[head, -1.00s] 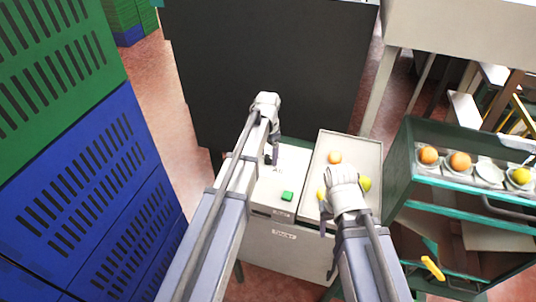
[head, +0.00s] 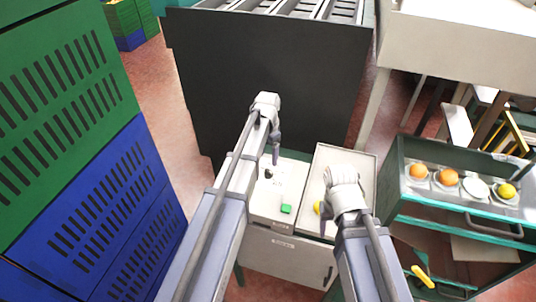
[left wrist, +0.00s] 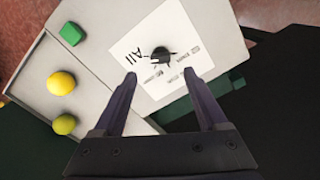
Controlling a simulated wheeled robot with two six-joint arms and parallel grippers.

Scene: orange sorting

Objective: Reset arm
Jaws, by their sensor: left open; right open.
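The left wrist view shows a yellow fruit (left wrist: 61,83) and a yellow-green fruit (left wrist: 65,124) in the tray.
A green cart (head: 440,205) at the right holds oranges (head: 447,177), a yellow fruit (head: 507,190) and a white round item (head: 476,188). Stacked green and blue crates (head: 95,195) stand close on the left. A tall dark cabinet (head: 265,80) stands behind the panel.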

